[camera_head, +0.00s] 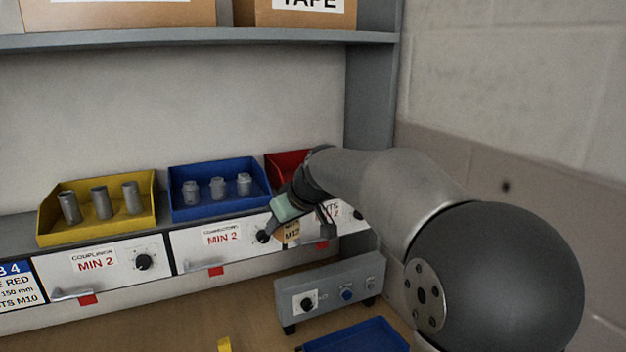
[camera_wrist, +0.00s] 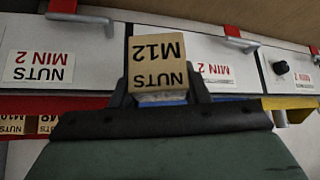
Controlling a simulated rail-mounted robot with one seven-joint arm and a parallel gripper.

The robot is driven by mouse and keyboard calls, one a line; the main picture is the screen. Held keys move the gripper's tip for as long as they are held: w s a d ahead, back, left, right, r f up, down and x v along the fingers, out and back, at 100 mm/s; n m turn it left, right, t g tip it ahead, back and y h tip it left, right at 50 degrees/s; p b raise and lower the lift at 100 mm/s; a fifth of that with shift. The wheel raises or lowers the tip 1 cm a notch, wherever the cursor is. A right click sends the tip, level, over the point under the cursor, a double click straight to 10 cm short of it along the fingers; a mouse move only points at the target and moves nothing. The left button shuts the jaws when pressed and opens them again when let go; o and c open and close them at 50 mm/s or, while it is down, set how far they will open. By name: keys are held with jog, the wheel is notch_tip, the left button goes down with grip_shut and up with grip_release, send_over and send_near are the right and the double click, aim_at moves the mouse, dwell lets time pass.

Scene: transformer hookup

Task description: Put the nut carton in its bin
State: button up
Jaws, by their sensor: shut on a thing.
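The nut carton (camera_wrist: 157,65) is a small tan box labelled NUTS M12, upside down in the wrist view. My gripper (camera_wrist: 158,82) is shut on it, one dark finger on each side. In the head view the carton (camera_head: 291,233) shows partly below my gripper (camera_head: 296,222), in front of the drawer fronts. A red bin (camera_head: 283,160) stands at the right end of the shelf, mostly hidden behind my arm. In the wrist view a red edge (camera_wrist: 85,102) and small cartons (camera_wrist: 12,124) show at lower left.
A yellow bin (camera_head: 48,225) with metal sleeves and a blue bin (camera_head: 215,208) with fittings stand left of the red one. Below are labelled drawer fronts (camera_head: 190,250) with handles. A grey control box (camera_head: 330,285) and a blue tray (camera_head: 355,338) are on the bench.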

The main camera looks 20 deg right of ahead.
jog(key=w+d+r+m+h+p, duration=0.1)
jog(key=d+r+m+h, duration=0.25)
jog(key=r, duration=0.45)
jog(key=w+d+r+m+h, duration=0.1)
jog(key=d+r+m+h, duration=0.1)
jog(key=d+r+m, duration=0.45)
jog(key=shift+n, duration=0.9)
jog(key=w+f+p, duration=0.2)
jog(key=w, duration=0.2)
jog(key=w+f+p, duration=0.1)
jog(key=w+f, duration=0.2)
jog(key=w, duration=0.1)
jog(key=w+a+f+p, duration=0.1)
jog(key=w+f+p, duration=0.1)
jog(key=w, duration=0.3)
jog(key=shift+w+f+p, duration=0.1)
jog(key=shift+f+p, duration=0.05)
jog(key=shift+p, duration=0.2)
jog(key=f, duration=0.3)
jog(key=shift+w+d+f+p, duration=0.1)
jog(key=shift+w+f+p, duration=0.05)
jog(key=shift+w+p, duration=0.2)
jog(key=shift+f, duration=0.3)
jog(key=shift+f, duration=0.15)
jog(key=o, duration=1.2)
